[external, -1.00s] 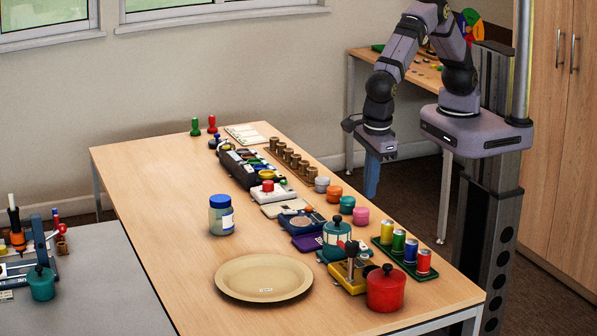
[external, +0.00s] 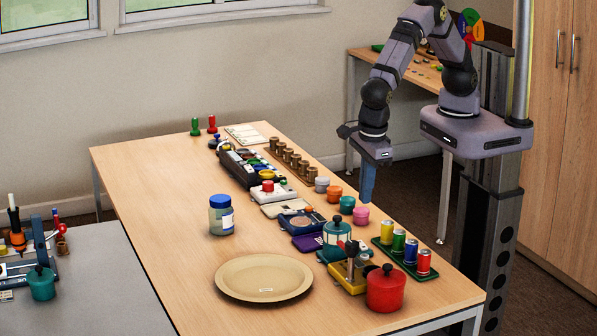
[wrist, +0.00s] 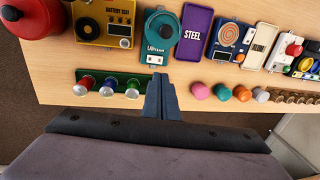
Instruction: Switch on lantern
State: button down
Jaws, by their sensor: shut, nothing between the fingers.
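The lantern (external: 337,232) is teal and white and stands upright on the table, behind a yellow device. In the wrist view the teal lantern (wrist: 161,32) shows from above, with a lettered base at its near side. I cannot tell whether it is lit. My gripper (external: 366,198) is shut and empty, pointing down near the table's right edge, beyond the lantern in the external view. In the wrist view its blue fingers (wrist: 160,82) are together, just below the lantern's base in the picture and apart from it.
The yellow battery tester (external: 345,279) and red pot (external: 386,291) stand near the lantern. A green tray (external: 408,264) holds upright batteries. A purple plate marked STEEL (wrist: 196,33) and small colored pots (external: 361,216) are nearby. A cream plate (external: 240,290) and jar (external: 221,216) stand left.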

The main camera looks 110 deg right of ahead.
aim_at(359, 241)
jog(key=f+p, duration=0.1)
jog(key=f, duration=0.2)
jog(key=d+f, duration=0.1)
jog(key=f, duration=0.3)
jog(key=f+p, duration=0.1)
jog(key=f, duration=0.3)
jog(key=shift+d+f+p, duration=0.2)
jog(key=shift+d+p, duration=0.1)
jog(key=shift+p, duration=0.05)
jog(key=shift+d+f, duration=0.2)
jog(key=shift+f, duration=0.15)
jog(key=shift+r, duration=0.15)
jog(key=shift+s, duration=0.1)
jog(key=shift+a, duration=0.9)
jog(key=shift+r, duration=0.1)
